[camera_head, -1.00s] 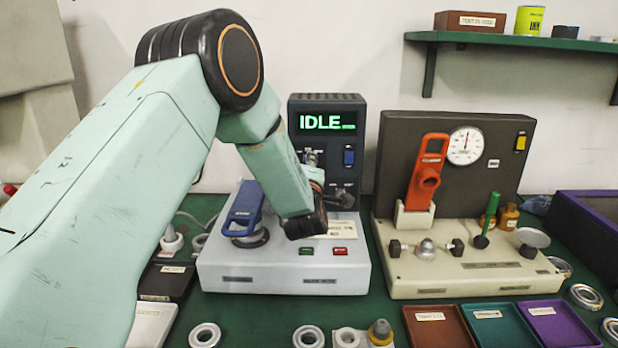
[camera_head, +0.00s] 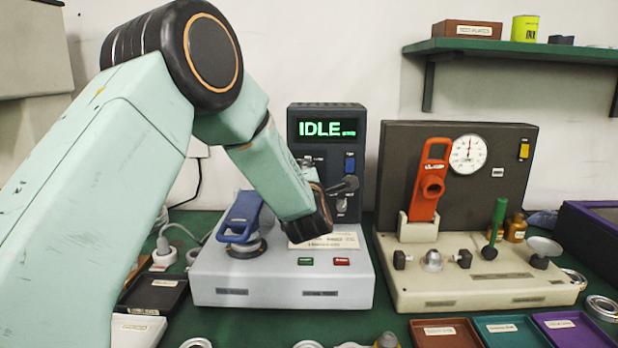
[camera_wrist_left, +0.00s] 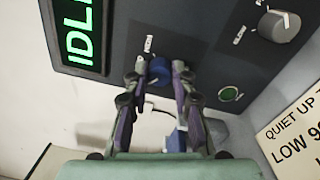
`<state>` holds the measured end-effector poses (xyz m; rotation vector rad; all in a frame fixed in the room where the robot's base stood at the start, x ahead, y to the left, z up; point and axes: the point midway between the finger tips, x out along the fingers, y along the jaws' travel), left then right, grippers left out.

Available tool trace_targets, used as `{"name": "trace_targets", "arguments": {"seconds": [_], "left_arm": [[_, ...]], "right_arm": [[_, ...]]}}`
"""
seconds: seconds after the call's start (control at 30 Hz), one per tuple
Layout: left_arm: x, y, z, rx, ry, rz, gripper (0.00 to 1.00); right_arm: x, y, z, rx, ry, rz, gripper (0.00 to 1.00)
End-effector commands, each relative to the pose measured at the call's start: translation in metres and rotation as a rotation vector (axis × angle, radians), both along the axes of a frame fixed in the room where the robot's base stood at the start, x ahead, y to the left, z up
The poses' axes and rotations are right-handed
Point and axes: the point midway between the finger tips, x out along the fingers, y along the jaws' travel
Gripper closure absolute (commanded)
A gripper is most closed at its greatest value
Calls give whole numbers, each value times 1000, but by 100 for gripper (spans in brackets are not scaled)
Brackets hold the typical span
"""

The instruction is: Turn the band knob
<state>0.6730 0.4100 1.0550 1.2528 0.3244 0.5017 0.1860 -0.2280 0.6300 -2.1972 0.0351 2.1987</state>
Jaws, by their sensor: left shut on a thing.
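The band knob (camera_wrist_left: 160,70) is a small round blue knob on the dark instrument panel, with a small white label beside it that is hard to read. In the left wrist view my left gripper (camera_wrist_left: 156,76) has its two fingers on either side of the knob, shut on it. In the head view my left arm reaches over the light grey base to the dark instrument (camera_head: 356,115), and its forearm hides the fingertips and blue knob. The green display (camera_head: 326,128) reads IDLE. My right gripper is not in view.
A grey knob (camera_wrist_left: 280,25) and a green button (camera_wrist_left: 229,94) share the panel. A blue-handled fixture (camera_head: 240,218) stands left of the wrist. A beige fixture with an orange handle (camera_head: 430,185) is to the right. Coloured trays (camera_head: 510,330) lie in front.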

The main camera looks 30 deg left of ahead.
Motion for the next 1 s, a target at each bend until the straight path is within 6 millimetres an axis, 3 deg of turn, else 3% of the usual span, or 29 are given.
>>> {"name": "trace_targets", "arguments": {"seconds": [0.4,0.43,0.6,0.7,1.0], "left_arm": [[-1,0,-3,-10,4,1,100],[-1,0,-3,-10,4,1,72],[-1,0,-2,-9,2,1,58],[0,0,-2,-7,1,1,52],[-1,-1,-1,-6,0,0,52]], "right_arm": [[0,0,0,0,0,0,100],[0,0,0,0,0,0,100],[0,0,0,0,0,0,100],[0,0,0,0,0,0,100],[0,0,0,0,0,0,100]]}}
